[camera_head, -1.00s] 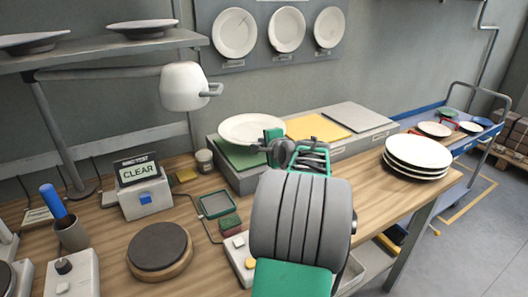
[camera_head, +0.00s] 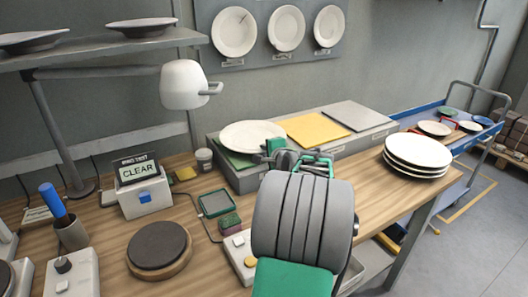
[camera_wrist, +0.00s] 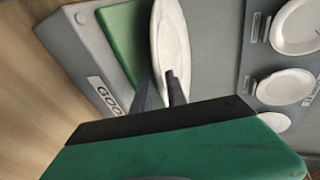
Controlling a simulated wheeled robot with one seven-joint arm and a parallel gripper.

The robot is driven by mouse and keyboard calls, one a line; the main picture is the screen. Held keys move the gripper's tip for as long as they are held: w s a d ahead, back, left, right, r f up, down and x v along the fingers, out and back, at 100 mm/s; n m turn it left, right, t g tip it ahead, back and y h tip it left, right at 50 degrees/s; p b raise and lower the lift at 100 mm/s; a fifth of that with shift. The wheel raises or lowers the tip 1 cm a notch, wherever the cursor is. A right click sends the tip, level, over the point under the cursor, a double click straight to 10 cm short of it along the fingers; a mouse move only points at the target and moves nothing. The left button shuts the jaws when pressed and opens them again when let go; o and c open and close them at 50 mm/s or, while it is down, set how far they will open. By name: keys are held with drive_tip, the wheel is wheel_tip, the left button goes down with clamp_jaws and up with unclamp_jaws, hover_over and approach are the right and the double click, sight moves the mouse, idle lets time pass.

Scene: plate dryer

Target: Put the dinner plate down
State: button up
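The white dinner plate (camera_head: 250,135) is over the green pad (camera_head: 236,158) at the left end of the grey raised stand. It looks nearly level and low over the pad; I cannot tell whether it rests fully on it. My gripper (camera_head: 273,147) is at the plate's right-hand rim. In the wrist view the plate (camera_wrist: 171,38) appears nearly edge-on beside the green pad (camera_wrist: 126,45), and the dark fingers (camera_wrist: 161,92) sit on either side of its near rim, shut on it. A label reading "GOO…" shows on the stand; the rest is hidden.
Yellow (camera_head: 313,130) and grey (camera_head: 358,116) pads lie to the right on the stand (camera_head: 345,149). A stack of plates (camera_head: 418,153) stands at the table's right end. A lamp head (camera_head: 186,86) hangs at the left, above a box reading "CLEAR" (camera_head: 140,184).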

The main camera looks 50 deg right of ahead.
drive_tip(key=v, duration=1)
